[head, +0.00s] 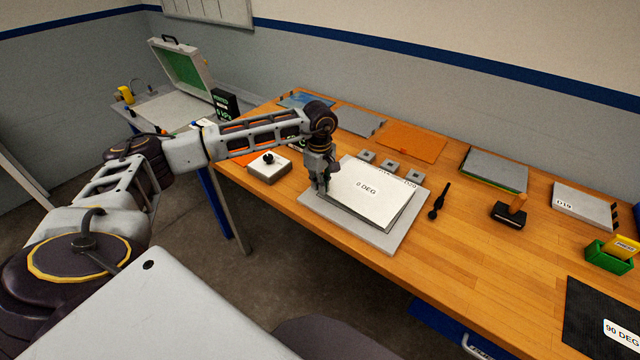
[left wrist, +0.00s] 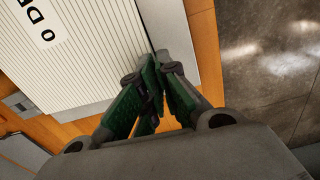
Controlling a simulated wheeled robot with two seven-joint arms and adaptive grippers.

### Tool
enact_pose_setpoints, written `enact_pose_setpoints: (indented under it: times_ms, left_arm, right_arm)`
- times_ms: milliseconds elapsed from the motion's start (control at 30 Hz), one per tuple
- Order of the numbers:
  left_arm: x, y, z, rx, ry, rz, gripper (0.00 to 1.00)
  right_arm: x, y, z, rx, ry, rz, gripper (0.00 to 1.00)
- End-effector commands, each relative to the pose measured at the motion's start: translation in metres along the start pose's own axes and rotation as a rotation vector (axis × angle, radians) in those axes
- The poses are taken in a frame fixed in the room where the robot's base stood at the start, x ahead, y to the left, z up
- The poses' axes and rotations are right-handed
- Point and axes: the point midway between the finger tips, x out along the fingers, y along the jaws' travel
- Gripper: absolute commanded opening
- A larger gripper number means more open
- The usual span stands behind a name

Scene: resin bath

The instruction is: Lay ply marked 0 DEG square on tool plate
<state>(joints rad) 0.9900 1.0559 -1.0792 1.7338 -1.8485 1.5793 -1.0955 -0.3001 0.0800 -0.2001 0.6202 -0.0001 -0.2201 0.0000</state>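The white ply marked 0 DEG (head: 371,189) is over the grey tool plate (head: 391,243), with a dark gap or shadow along its right and front edges. It looks slightly turned against the plate's edges. Its striped face and label also show in the left wrist view (left wrist: 72,67). My left gripper (head: 323,190) is at the ply's left corner. In the left wrist view its green-padded fingers (left wrist: 160,64) are closed together at that corner and appear to pinch it. The exact grip is partly hidden by the fingers. My right gripper is not in view.
Small grey blocks (head: 390,166) sit just behind the plate. A white box with a black knob (head: 268,167) stands to its left. A dark 90 DEG ply (head: 592,318) lies front right.

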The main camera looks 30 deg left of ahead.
Motion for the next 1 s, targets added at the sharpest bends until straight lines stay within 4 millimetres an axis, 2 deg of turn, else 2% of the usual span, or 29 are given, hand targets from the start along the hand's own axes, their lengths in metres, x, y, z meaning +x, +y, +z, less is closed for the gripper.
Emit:
enact_pose_setpoints:
  times_ms: [1000]
  left_arm:
    - [0.022, 0.000, 0.000, 0.000, 0.000, 0.000, 0.00]
  right_arm:
    - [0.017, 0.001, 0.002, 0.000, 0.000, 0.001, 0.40]
